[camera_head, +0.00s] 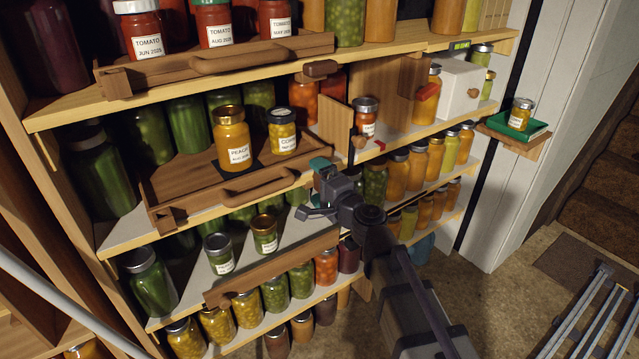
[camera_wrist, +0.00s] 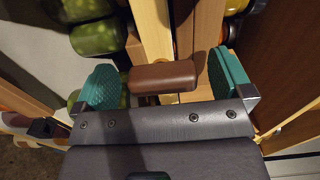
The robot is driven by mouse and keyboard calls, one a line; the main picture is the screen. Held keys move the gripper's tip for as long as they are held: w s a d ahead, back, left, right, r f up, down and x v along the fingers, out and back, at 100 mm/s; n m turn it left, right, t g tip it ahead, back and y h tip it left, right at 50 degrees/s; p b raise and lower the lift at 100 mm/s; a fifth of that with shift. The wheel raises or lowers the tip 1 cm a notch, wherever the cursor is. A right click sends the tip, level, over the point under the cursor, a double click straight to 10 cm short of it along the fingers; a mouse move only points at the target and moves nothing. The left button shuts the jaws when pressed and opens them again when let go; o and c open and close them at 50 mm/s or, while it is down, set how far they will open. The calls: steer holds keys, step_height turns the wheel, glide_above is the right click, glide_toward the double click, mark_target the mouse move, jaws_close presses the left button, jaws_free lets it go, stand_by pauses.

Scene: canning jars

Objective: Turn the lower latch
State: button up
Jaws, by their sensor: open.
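The lower latch (camera_wrist: 163,77) is a brown rounded wooden block. In the wrist view it lies crosswise between the two teal finger pads of my gripper (camera_wrist: 165,84). In the head view my gripper (camera_head: 318,188) is at the front edge of the middle shelf, right of the lower tray, and hides the lower latch. The fingers are apart. A similar brown upper latch (camera_head: 320,69) sits on the shelf edge above.
The lower tray (camera_head: 163,216) holds a peach jar (camera_head: 231,138) and a corn jar (camera_head: 283,131) left of my gripper. A tomato jar (camera_head: 365,117) stands above right. Several jars fill the shelves close behind. Open floor (camera_head: 500,310) lies to the right.

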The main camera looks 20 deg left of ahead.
steer(key=v, duration=1)
steer(key=shift+s+d, duration=0.25)
steer(key=shift+d, duration=0.05)
